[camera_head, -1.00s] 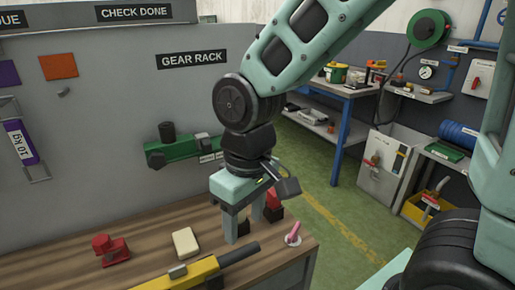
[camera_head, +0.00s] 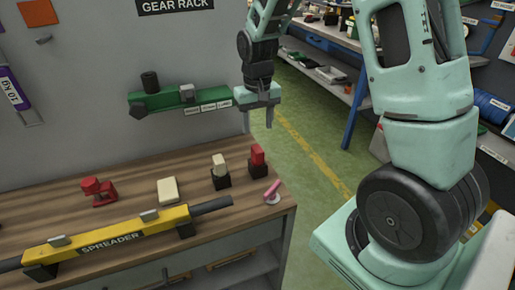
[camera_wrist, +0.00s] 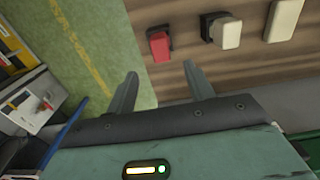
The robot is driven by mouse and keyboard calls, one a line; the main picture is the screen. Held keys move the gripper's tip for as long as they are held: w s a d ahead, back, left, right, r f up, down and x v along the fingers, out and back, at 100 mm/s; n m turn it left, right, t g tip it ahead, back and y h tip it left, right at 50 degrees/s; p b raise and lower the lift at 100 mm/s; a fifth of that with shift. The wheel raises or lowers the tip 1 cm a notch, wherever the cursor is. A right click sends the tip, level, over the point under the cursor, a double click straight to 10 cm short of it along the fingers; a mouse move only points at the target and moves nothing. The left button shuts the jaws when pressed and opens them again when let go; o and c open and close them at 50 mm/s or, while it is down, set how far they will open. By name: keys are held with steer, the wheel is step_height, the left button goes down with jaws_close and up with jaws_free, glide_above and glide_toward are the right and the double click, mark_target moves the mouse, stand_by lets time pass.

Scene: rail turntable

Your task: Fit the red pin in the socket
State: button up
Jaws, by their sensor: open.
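A short pinkish-red pin (camera_head: 273,189) leans on a small pale disc (camera_head: 272,199) near the right end of the wooden bench. Whether it sits in a hole there I cannot tell. A red block (camera_head: 257,155) stands upright in a black holder just behind it, and also shows in the wrist view (camera_wrist: 160,45). My gripper (camera_head: 258,121) is open and empty, fingers pointing down, above and beyond the bench's right end. The wrist view shows its spread fingers (camera_wrist: 161,82) with nothing between them. I do not make out the pin in the wrist view.
A cream block (camera_head: 219,164) stands in another black holder, with a cream block (camera_head: 168,190) and a red part (camera_head: 98,191) farther left. A yellow spreader bar (camera_head: 110,238) lies along the front. A green wall-mounted bar (camera_head: 180,104) is beside my gripper.

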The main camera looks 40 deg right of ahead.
mark_target(258, 148)
step_height(258, 148, down, 11)
steer(key=shift+r, duration=0.15)
stand_by(0.4)
jaws_close()
